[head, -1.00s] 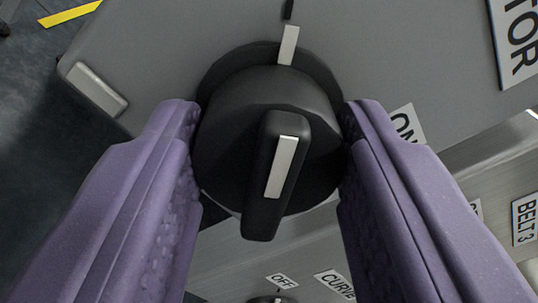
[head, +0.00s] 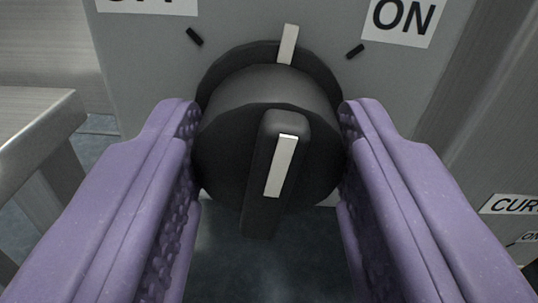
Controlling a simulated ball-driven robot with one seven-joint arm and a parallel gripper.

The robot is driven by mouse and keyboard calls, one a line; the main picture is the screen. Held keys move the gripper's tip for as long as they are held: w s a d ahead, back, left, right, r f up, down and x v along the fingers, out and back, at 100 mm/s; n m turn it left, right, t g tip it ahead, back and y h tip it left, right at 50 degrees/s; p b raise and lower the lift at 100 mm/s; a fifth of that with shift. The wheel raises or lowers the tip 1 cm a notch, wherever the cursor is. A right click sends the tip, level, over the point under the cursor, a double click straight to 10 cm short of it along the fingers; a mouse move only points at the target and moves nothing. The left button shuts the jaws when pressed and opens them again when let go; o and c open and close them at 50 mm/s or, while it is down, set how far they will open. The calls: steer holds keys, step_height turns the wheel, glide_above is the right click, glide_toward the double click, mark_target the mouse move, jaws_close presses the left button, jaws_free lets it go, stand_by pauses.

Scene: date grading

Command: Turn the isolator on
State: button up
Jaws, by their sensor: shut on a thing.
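The isolator is a black rotary knob (head: 262,135) with a raised grip bar and a white stripe, on a grey box (head: 240,22). My gripper (head: 270,140) has purple ridged fingers, one on each side of the knob, shut on it. A white pointer (head: 288,45) sticks out at the knob's top edge. It stands between two black tick marks, one at left (head: 194,36) and one at right (head: 355,51), a little nearer the right one. The ON label (head: 403,17) is by the right tick. The label at upper left (head: 150,5) is mostly cut off.
A metal frame (head: 35,130) stands at the left. A grey metal surface (head: 475,130) is at the right, with a label (head: 512,204) reading "CUR", cut off at the edge. Dark floor shows below the knob.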

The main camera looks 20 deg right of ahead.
steer(key=m, duration=0.3)
steer(key=shift+m, duration=2.3)
steer(key=o, duration=1.1)
steer(key=shift+c, duration=0.2)
steer(key=shift+s, duration=0.1)
steer(key=p+v, duration=0.3)
steer(key=v, duration=0.4)
steer(key=shift+s, duration=0.35)
